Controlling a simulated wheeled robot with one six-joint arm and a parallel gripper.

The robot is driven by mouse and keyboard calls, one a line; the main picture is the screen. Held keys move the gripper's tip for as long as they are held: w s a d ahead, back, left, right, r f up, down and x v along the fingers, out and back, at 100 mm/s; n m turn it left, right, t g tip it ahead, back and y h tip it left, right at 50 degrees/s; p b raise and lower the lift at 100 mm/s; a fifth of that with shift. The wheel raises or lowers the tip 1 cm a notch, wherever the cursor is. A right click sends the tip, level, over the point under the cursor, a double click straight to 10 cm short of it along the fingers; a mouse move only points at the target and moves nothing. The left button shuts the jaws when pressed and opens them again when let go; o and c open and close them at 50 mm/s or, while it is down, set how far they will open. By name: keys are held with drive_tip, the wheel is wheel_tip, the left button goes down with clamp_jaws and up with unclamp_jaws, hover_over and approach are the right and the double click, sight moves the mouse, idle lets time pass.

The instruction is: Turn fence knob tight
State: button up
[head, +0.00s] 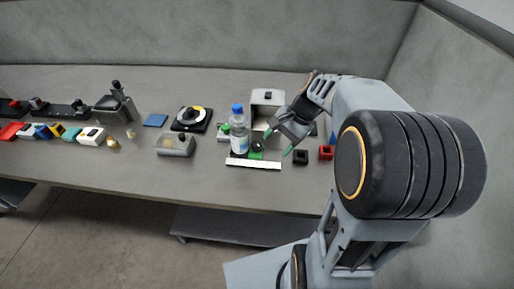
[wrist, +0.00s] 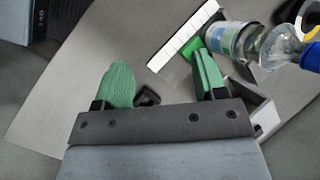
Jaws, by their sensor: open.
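My gripper (head: 278,142) is open, its two green fingertips spread over the right part of the bench, to the right of the bottle. In the wrist view my gripper (wrist: 161,60) has nothing between its fingertips. A small dark part (wrist: 147,97) shows behind the gripper, partly hidden by it. A clear bottle with a blue cap (head: 238,138) stands upright on the labeller; it also shows in the wrist view (wrist: 238,40). A green block (wrist: 193,47) and a white strip (head: 253,164) lie by its base. I cannot make out the fence knob for certain.
A white-grey housing (head: 268,97) stands behind. A dark turntable (head: 191,119) and grey block (head: 175,145) are to the left. The front bench strip is clear.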

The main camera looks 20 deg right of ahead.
drive_tip(key=w+d+f+m+y+b, duration=0.2)
drive_tip(key=w+d+f+m+y, duration=0.2)
drive_tip(key=w+d+m, duration=0.15)
drive_tip(key=m+t+y, duration=0.2)
drive_tip(key=m+y, duration=0.1)
drive_tip(key=m, duration=0.1)
approach(257, 143)
drive_tip(key=x, duration=0.9)
drive_tip(key=shift+a+f, duration=0.15)
drive_tip(key=shift+c, duration=0.2)
drive_tip(key=shift+t+y, duration=0.3)
drive_tip(key=c, duration=0.9)
